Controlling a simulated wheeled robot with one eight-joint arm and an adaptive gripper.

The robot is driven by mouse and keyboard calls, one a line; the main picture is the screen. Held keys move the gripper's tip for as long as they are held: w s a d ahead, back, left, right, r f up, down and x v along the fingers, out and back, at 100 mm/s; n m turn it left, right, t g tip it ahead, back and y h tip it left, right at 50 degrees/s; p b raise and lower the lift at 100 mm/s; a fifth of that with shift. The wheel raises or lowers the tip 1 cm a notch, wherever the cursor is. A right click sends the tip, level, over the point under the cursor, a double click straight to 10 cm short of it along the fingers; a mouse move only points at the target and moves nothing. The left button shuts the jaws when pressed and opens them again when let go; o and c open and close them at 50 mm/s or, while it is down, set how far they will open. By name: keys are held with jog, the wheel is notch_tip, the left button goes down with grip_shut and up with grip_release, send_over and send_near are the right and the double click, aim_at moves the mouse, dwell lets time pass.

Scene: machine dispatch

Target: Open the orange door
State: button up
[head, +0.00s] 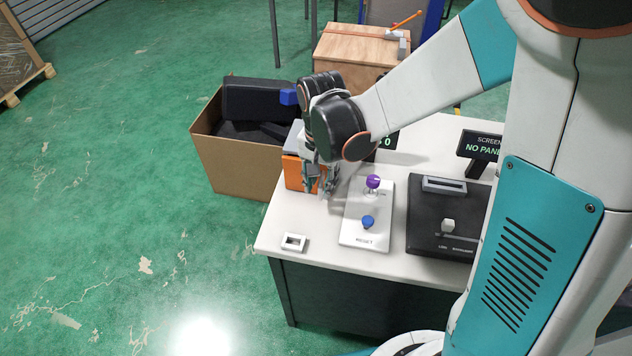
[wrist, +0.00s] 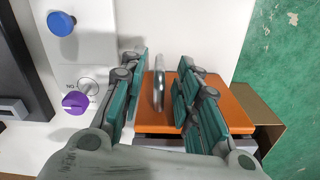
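The orange door (head: 292,172) is the front of a small box at the left back of the white table. It looks shut. In the wrist view the orange door (wrist: 236,104) lies beyond my fingers, with a grey metal handle (wrist: 158,80) standing out from it. My gripper (head: 321,184) is at the door, and it also shows in the wrist view (wrist: 163,75). Its two teal-padded fingers are open, one on each side of the handle, with a gap visible on both sides. In the head view my gripper hides the handle and part of the door.
A white panel (head: 351,226) with a purple knob (head: 373,182) and a blue button (head: 368,221) lies right of my gripper. A black device (head: 425,228) is further right. A small white frame (head: 293,243) lies at the front left. A cardboard box (head: 231,168) stands left of the table.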

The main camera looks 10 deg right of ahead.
jog(key=shift+f+b, duration=0.4)
jog(key=shift+f, duration=1.35)
grip_shut()
